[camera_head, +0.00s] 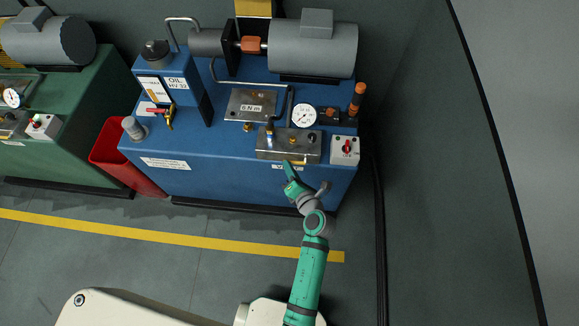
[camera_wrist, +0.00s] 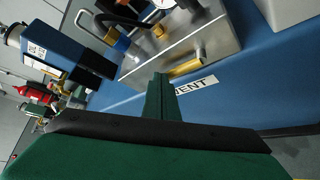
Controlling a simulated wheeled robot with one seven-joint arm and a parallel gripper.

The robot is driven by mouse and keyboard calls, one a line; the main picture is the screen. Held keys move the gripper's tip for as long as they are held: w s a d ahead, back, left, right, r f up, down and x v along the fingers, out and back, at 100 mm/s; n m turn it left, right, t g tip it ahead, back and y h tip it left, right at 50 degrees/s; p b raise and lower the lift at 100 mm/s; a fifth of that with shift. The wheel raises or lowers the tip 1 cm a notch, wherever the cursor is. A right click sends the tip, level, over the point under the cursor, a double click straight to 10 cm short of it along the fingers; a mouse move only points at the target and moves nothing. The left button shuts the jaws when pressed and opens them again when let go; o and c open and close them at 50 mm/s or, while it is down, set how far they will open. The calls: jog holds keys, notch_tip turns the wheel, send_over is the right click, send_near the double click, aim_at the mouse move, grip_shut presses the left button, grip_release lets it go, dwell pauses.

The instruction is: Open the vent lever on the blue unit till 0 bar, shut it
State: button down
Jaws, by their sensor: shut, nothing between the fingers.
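The blue unit (camera_head: 230,165) stands in the middle of the head view. The brass vent lever (camera_wrist: 186,68) lies along the front of a grey metal block in the wrist view, above the VENT label (camera_wrist: 196,84). My gripper (camera_head: 287,164) is at the front edge of the block (camera_head: 272,152) in the head view. In the wrist view its shut, empty fingers (camera_wrist: 161,80) point up just left of the lever; I cannot tell whether they touch it. The white pressure gauge (camera_head: 304,115) is behind the block; its reading is too small to tell.
A red-knobbed switch box (camera_head: 345,149) sits right of the block. An orange-handled lever (camera_head: 357,97) rises behind it. An OIL tank (camera_head: 175,82) and a red bin (camera_head: 122,160) are at left. Floor is clear in front and to the right.

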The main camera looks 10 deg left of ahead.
jog(key=shift+a+f, duration=0.1)
jog(key=shift+f, duration=0.05)
dwell(0.4)
jog(key=s+d+r, duration=0.2)
jog(key=s+r, duration=0.5)
jog(key=s, duration=0.4)
jog(key=shift+s+d+r, duration=0.3)
jog(key=shift+d+r, duration=0.05)
jog(key=shift+r, duration=0.05)
dwell(0.4)
